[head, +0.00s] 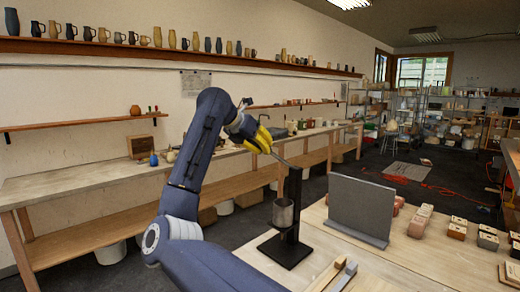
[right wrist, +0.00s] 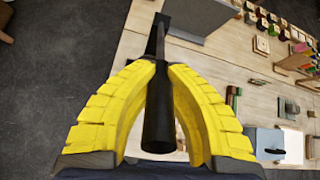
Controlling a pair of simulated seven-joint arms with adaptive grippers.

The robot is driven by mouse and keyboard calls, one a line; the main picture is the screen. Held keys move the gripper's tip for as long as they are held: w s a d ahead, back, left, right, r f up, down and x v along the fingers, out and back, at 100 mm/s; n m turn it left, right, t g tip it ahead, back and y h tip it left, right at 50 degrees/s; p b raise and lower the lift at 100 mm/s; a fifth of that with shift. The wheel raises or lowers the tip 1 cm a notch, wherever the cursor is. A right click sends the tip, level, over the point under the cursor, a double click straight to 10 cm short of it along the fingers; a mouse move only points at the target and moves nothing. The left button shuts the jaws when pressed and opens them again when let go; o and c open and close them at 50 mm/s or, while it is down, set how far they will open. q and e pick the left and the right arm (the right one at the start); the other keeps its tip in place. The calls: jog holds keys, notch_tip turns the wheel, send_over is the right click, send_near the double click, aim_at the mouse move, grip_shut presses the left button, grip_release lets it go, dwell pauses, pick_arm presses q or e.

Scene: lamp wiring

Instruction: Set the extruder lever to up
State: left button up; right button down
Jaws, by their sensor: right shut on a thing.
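The extruder is a black stand with a flat base (head: 286,251), an upright post (head: 293,190) and a grey metal cylinder (head: 283,213) on its front, at the near table's left edge. Its lever (head: 283,160) is a thin bar slanting up and left from near the post's top. My right gripper (head: 262,139) is at the lever's raised outer end. In the right wrist view, the yellow fingers of my right gripper (right wrist: 160,68) are closed around the lever's dark round handle (right wrist: 158,120). The handle's grip contact is partly hidden in the head view. My left gripper is not in view.
A grey upright panel (head: 361,208) stands just right of the extruder on the near table. Several small blocks (head: 458,228) lie farther right. A long wooden bench (head: 80,183) runs along the wall, with dark floor between.

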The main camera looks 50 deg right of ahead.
jog(key=shift+d+r, duration=0.1)
jog(key=shift+r, duration=0.15)
jog(key=c, duration=1.2)
grip_release()
jog(key=shift+f, duration=0.15)
jog(key=v, duration=1.2)
jog(key=shift+s, duration=0.1)
